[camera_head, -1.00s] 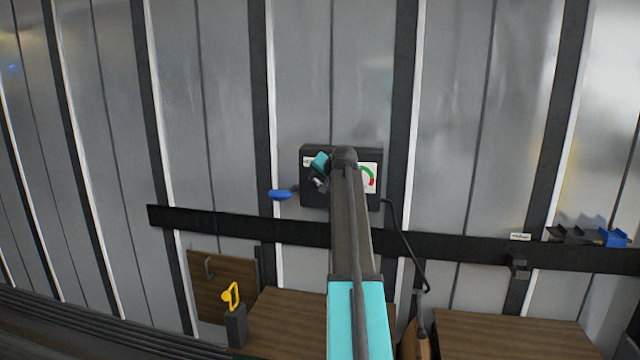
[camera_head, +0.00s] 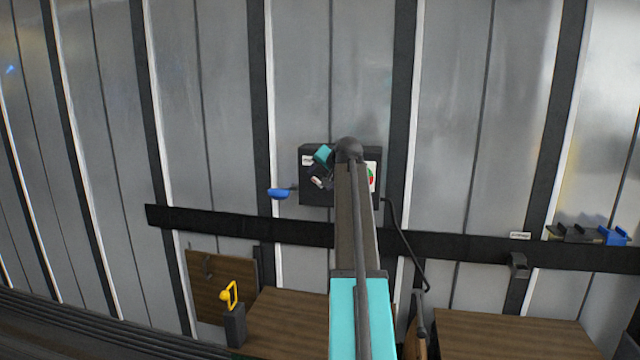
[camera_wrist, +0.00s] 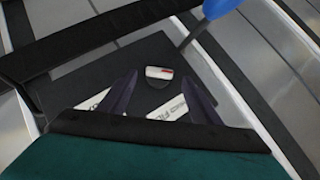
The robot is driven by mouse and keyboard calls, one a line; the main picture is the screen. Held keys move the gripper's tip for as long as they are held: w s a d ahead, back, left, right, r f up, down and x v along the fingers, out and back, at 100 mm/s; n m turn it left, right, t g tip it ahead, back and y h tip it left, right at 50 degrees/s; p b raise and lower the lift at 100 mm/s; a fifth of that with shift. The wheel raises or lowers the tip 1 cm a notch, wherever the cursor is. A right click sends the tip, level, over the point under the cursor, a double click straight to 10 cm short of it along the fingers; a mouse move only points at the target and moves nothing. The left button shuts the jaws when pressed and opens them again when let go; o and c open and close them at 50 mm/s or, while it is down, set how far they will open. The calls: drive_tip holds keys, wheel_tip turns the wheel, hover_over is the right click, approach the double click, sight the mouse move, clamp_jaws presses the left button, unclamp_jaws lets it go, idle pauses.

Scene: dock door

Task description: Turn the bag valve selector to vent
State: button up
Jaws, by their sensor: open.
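The valve box (camera_head: 311,200) is a dark panel on the metal wall, half hidden behind my arm. White labels (camera_wrist: 168,107) lie on the panel, partly covered by my fingers; one seems to read FILL. My gripper (camera_wrist: 162,83) is open, its two dark fingers apart on either side below the knob, with no clear contact. In the head view my gripper (camera_head: 319,176) is at the left part of the box.
A blue-ended lever (camera_head: 278,193) sticks out left of the box; its blue end also shows in the wrist view (camera_wrist: 218,7). A dark rail (camera_head: 450,245) runs below. A yellow handle (camera_head: 230,295) stands lower left.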

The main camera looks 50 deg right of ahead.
drive_tip(key=b+v, duration=0.2)
drive_tip(key=v, duration=0.7)
drive_tip(key=shift+s+r, duration=0.2)
drive_tip(key=shift+s, duration=0.05)
drive_tip(key=shift+a, duration=0.1)
drive_tip(key=shift+f, duration=0.1)
